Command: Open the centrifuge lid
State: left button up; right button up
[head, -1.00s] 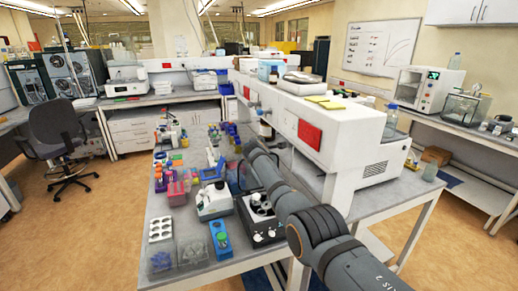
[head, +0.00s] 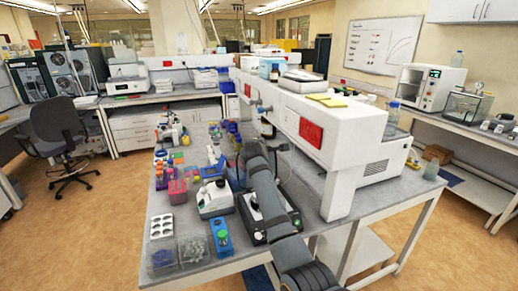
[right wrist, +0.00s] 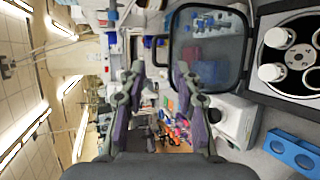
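The centrifuge (head: 258,236) stands on the near bench, partly covered by my right arm. In the right wrist view its dark chamber (right wrist: 296,88) is uncovered, with a rotor and white-capped tubes inside. The clear lid (right wrist: 207,48) with a dark frame stands raised off the chamber. My right gripper (right wrist: 157,105) is open, its two fingers apart, with nothing seen held between them. One finger is close to the lid's edge; I cannot tell if they touch. In the head view the gripper is hard to make out. My left gripper is not in view.
A white instrument (head: 215,198) and a blue rack (head: 221,236) stand left of the centrifuge. Clear boxes (head: 177,256) and a white well plate (head: 161,225) sit at the front left. The large white machine (head: 345,130) rises at the right. Bench space in front of it is bare.

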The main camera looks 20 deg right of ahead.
jog(key=shift+v, duration=2.2)
jog(key=shift+w+d+r, duration=0.1)
